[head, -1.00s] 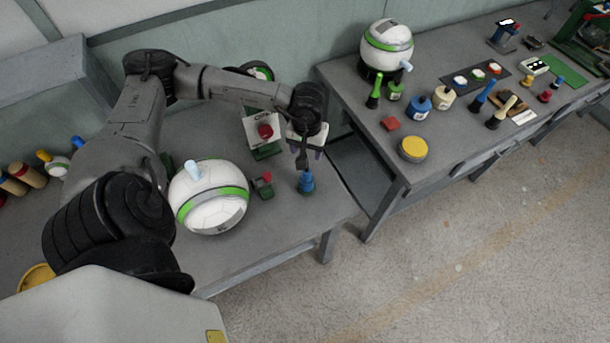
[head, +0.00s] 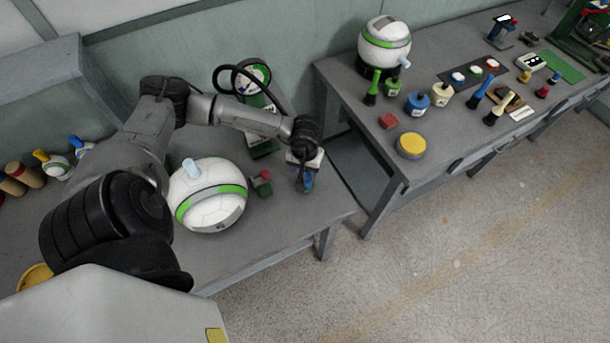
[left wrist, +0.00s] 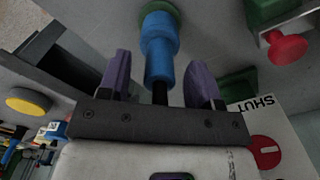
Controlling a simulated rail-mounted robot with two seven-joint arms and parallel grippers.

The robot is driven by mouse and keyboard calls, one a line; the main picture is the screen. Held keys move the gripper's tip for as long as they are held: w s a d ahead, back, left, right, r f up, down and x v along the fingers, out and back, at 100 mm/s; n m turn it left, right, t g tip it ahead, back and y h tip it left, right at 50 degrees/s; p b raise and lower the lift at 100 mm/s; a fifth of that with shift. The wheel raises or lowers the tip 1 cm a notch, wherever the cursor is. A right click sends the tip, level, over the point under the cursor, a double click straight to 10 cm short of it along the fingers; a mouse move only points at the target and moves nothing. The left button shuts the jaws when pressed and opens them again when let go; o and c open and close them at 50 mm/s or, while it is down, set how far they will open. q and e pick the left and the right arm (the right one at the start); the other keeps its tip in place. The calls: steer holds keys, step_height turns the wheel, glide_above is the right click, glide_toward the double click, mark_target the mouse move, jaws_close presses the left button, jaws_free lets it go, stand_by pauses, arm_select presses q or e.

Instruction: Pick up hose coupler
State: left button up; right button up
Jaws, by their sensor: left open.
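The hose coupler (left wrist: 159,45) is a blue stepped cylinder with a dark stem and a green base, seen in the left wrist view between my fingers. In the head view the blue coupler (head: 308,183) is near the right end of the left table, mostly covered by my gripper. My left gripper (left wrist: 160,78) is open, with its two purple fingers on either side of the coupler and gaps visible on both sides. In the head view my left gripper (head: 304,178) is directly over it. My right gripper is not in view.
A white ball with a green band (head: 209,195) and a small red-and-green block (head: 261,183) stand left of the gripper. A red knob (left wrist: 287,47) and a "SHUT" sign (left wrist: 262,125) are close by. The right table (head: 440,150) holds several tools.

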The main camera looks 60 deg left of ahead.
arm_select(q)
step_height(320, 180, down, 3)
steer(key=shift+r, duration=0.2)
steer(key=c, duration=1)
steer(key=shift+r, duration=0.15)
